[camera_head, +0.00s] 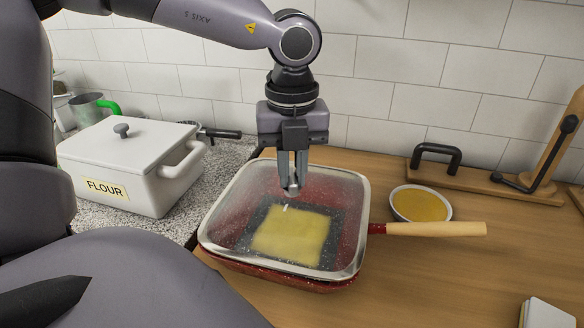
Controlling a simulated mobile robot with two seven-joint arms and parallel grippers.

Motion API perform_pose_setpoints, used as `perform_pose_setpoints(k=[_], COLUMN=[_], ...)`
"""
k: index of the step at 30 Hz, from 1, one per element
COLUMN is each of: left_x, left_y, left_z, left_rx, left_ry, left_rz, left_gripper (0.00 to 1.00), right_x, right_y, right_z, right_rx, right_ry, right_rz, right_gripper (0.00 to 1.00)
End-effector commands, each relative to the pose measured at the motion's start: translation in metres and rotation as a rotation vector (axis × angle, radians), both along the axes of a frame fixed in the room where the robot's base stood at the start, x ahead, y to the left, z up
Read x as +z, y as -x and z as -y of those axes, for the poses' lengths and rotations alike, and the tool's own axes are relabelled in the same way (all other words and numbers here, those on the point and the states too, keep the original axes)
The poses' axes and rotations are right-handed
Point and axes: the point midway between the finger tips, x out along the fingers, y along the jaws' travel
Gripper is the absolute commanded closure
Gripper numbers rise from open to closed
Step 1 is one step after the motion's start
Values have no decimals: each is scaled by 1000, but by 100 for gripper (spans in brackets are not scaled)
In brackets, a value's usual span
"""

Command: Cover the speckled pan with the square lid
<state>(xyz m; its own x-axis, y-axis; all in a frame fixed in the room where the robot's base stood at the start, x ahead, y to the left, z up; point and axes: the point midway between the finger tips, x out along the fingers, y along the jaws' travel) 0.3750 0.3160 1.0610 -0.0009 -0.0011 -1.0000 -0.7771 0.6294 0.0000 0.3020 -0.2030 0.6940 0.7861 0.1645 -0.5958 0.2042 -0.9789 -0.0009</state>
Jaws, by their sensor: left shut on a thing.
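The speckled pan (300,284) is red and square, with a pale wooden handle (435,229) pointing right. It stands on the wooden counter, and a yellow square piece of food (293,236) shows inside through the glass. The square lid (222,257) is clear glass with a metal rim and lies over the pan opening, roughly lined up with it. I cannot tell whether its rim touches the pan all round. My left gripper (291,185) points down, shut on the lid's knob at the middle, mostly hidden by the fingers. My right gripper is not in view.
A white lidded flour box (130,190) stands left on the speckled stone counter. A bowl of yellow contents (420,205) sits behind the pan handle. A wooden board with a black handle (480,182) lies along the tiled wall. The wooden counter (440,280) right of the pan is mostly clear.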

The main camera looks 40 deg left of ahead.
Motion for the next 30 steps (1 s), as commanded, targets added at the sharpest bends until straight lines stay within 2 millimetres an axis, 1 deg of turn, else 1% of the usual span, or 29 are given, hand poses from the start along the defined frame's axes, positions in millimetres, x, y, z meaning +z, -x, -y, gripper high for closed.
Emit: perform_pose_setpoints(k=[18, 30], left_x=[-2, -1], left_y=[-1, -1], left_z=[0, 0], left_rx=[-1, -1], left_ry=[0, 0], left_rz=[4, 4], left_gripper=[100, 100], right_x=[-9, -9], right_y=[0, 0], right_z=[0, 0], right_rx=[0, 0], right_ry=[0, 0], right_rz=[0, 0], right_gripper=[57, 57])
